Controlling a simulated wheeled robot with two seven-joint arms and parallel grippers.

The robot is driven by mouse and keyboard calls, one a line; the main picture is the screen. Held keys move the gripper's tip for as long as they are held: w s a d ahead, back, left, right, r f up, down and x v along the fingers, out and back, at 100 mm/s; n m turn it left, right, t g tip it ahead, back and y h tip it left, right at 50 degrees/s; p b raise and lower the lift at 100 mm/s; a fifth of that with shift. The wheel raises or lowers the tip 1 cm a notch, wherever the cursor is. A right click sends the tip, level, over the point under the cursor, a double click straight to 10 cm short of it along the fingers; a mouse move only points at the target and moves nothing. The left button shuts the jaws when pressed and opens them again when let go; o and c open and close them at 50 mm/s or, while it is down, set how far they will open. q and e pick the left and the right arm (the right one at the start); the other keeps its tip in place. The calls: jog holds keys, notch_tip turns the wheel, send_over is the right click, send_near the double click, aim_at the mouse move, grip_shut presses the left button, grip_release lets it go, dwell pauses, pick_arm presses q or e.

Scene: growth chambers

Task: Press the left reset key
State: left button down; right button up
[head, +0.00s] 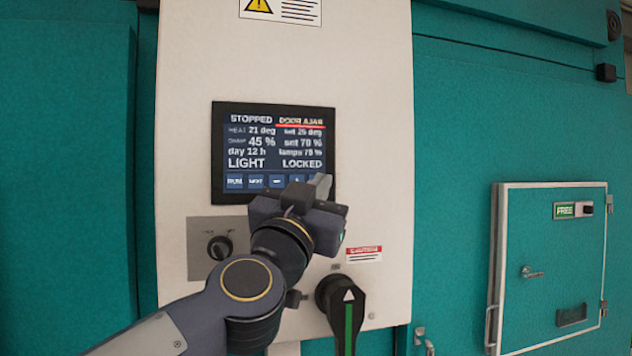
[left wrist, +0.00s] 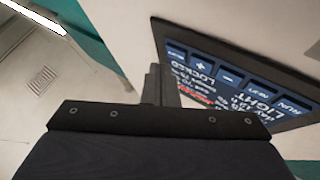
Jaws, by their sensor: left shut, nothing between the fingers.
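The control panel's dark screen (head: 270,150) reads STOPPED, DOOR AJAR, LIGHT and LOCKED, with a row of blue keys along its bottom edge. No key legibly marked reset shows. My left gripper (head: 322,184) is shut and empty at the screen's lower right corner, covering the right end of the key row. In the left wrist view the screen (left wrist: 222,100) appears upside down, with keys marked RUN, NEXT, minus and plus, and a last key (left wrist: 176,51) whose mark I cannot read. The shut fingers (left wrist: 157,80) are beside that end; contact cannot be told. My right gripper is not in view.
Below the screen are a small rotary knob (head: 220,247) on a grey plate and a large black handle with a green stripe (head: 348,320). A small teal door (head: 550,270) marked FREE is at the right. Teal walls flank the white panel (head: 375,120).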

pick_arm(q)
jog(key=shift+w, duration=0.15)
jog(key=shift+w+a, duration=0.15)
jog(key=shift+w, duration=0.15)
jog(key=shift+w+a, duration=0.1)
jog(key=shift+w, duration=0.15)
dwell(0.6)
jog(key=shift+s+p, duration=0.1)
jog(key=shift+p, duration=0.2)
jog(key=shift+s+d, duration=0.25)
jog(key=shift+s, duration=0.35)
jog(key=shift+p, duration=0.3)
jog(key=s, duration=0.1)
jog(key=s+d+p, duration=0.1)
jog(key=s, duration=0.1)
jog(key=s+p, duration=0.1)
jog(key=shift+s+d, duration=0.3)
jog(key=shift+s, duration=0.1)
